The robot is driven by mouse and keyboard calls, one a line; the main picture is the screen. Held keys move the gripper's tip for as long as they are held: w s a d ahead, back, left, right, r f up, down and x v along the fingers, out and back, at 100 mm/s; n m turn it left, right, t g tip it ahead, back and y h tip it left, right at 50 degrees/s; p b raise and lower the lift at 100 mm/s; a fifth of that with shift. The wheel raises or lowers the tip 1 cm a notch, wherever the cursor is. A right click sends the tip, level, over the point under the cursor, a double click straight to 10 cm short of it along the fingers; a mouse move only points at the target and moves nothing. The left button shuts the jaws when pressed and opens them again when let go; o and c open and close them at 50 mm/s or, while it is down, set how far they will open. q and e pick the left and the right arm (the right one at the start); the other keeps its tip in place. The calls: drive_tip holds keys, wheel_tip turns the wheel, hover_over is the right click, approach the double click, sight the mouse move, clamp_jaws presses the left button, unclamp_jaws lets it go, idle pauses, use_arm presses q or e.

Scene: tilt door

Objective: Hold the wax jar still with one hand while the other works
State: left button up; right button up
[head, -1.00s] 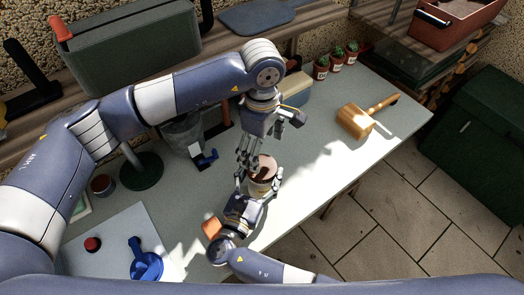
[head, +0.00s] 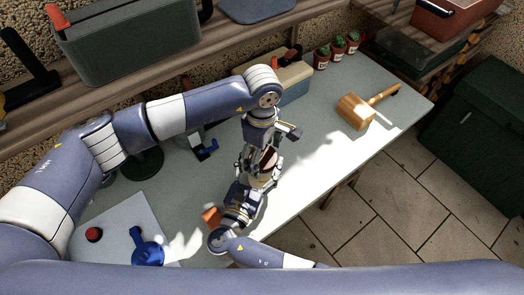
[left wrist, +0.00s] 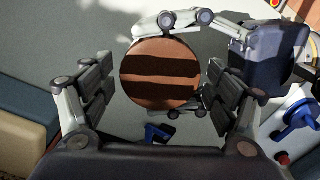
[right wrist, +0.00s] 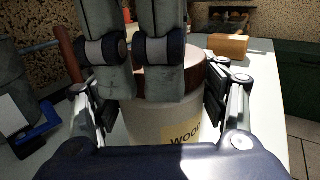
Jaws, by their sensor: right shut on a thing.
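The wax jar is a pale jar (right wrist: 160,125) with a label reading "WOOD" and a brown lid (left wrist: 160,75). It stands upright on the bench, partly hidden by both grippers in the head view. My right gripper (right wrist: 165,110) is shut around the jar's body, one finger on each side. My left gripper (left wrist: 160,88) points down over the lid, open, with its fingers on either side and a gap to the lid in the left wrist view. Its fingers hide part of the lid in the right wrist view.
A wooden mallet (head: 355,112) lies to the right on the bench. Potted cacti (head: 338,48) and a beige-blue box (head: 292,82) stand at the back. A blue object (head: 147,252) and red button (head: 93,235) are front left.

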use_arm(q)
drive_tip(key=c, duration=0.8)
drive_tip(key=shift+o, duration=0.2)
drive_tip(key=shift+n, duration=1.8)
drive_tip(key=o, duration=1.2)
drive_tip(key=shift+c, duration=0.2)
